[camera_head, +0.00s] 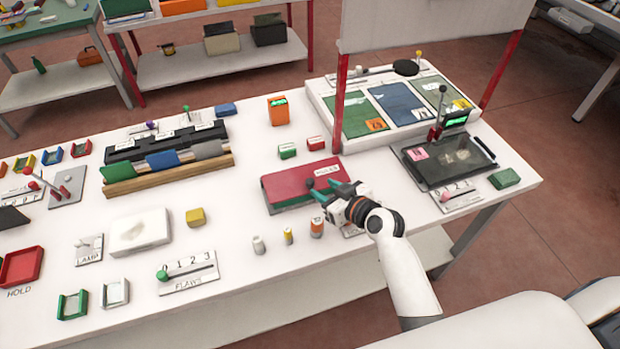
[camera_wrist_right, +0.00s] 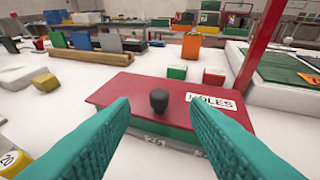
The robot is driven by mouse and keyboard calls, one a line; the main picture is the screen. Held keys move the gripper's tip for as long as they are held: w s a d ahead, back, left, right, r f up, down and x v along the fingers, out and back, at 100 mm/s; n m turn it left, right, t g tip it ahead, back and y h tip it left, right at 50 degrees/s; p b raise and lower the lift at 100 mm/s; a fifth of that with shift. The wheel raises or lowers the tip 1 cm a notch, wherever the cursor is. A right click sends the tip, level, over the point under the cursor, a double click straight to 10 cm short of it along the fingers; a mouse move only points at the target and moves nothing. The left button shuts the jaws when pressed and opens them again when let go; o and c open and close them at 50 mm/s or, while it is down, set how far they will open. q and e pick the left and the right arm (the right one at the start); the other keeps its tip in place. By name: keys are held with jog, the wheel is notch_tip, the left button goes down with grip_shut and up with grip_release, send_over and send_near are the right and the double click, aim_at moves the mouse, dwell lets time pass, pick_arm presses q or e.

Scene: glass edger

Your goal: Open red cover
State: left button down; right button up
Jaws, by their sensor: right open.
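The red cover (camera_head: 290,183) lies flat and closed on top of a green box in the middle of the white table. It has a white label reading HOLES and a dark round knob near its front edge. In the right wrist view the red cover (camera_wrist_right: 130,92) is straight ahead, and its black knob (camera_wrist_right: 159,100) stands between my fingers, farther out. My right gripper (camera_head: 316,190) has teal fingers and is open at the front right of the cover; in the wrist view its open fingers (camera_wrist_right: 160,130) spread on both sides of the knob. I cannot tell whether they touch it. My left gripper is not in view.
Small cylinders (camera_head: 288,236) stand in front of the cover. Small red and green blocks (camera_head: 287,151) and an orange box (camera_head: 278,110) stand behind it. A red post (camera_head: 339,105) rises at the back right, beside a tray of coloured panels (camera_head: 403,101). A slider plate (camera_head: 187,272) lies front left.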

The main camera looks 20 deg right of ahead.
aim_at(310, 181)
jog(key=x, duration=0.7)
jog(key=shift+w+a+f, duration=0.1)
jog(key=shift+w+f, duration=0.05)
jog(key=shift+w, duration=0.05)
jog(key=shift+c, duration=0.5)
grip_shut()
